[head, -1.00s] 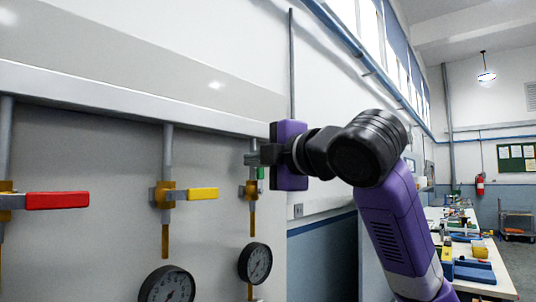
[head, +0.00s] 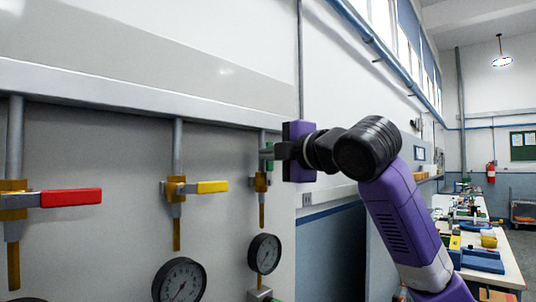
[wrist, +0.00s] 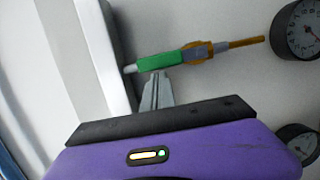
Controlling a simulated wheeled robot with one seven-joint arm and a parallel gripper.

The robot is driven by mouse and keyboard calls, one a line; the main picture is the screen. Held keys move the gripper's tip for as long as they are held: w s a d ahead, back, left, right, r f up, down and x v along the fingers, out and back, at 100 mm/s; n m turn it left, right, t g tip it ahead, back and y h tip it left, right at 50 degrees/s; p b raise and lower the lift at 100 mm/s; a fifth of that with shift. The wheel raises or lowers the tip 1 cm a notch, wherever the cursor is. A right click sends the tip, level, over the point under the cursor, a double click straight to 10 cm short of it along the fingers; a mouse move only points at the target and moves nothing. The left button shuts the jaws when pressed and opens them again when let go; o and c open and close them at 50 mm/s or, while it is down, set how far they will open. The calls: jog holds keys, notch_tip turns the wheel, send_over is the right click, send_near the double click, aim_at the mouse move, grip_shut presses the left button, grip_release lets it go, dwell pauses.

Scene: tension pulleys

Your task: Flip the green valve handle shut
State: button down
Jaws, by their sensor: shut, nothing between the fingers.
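The green valve handle (wrist: 162,60) shows in the wrist view, lying in line with its pipe between the white rail and the brass valve body (wrist: 196,52). My gripper (wrist: 158,77) is shut and empty, its fingertips close beside the green handle; I cannot tell whether they touch it. In the head view my gripper (head: 266,153) is at the rightmost pipe, just above its brass valve (head: 261,183), and hides most of the green handle.
Yellow (head: 212,187) and red (head: 71,198) handles stick out sideways from valves to the left. Gauges (head: 264,253) (head: 180,281) hang below on the panel. The white rail (wrist: 98,50) runs above the valves. A cluttered workbench (head: 505,268) stands at right.

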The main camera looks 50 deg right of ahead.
jog(key=shift+d+r+m+p, duration=0.15)
jog(key=shift+d+m+p, duration=0.15)
jog(key=shift+m+p, duration=0.15)
jog(key=d+f+m+g+y+p, duration=0.2)
jog(key=d+f+m+p, duration=0.2)
jog(key=d+m, duration=0.5)
jog(key=shift+w+m+p, duration=0.15)
jog(key=shift+m+p, duration=0.3)
jog(key=shift+p, duration=0.5)
jog(key=shift+d+f, duration=0.25)
dwell(0.5)
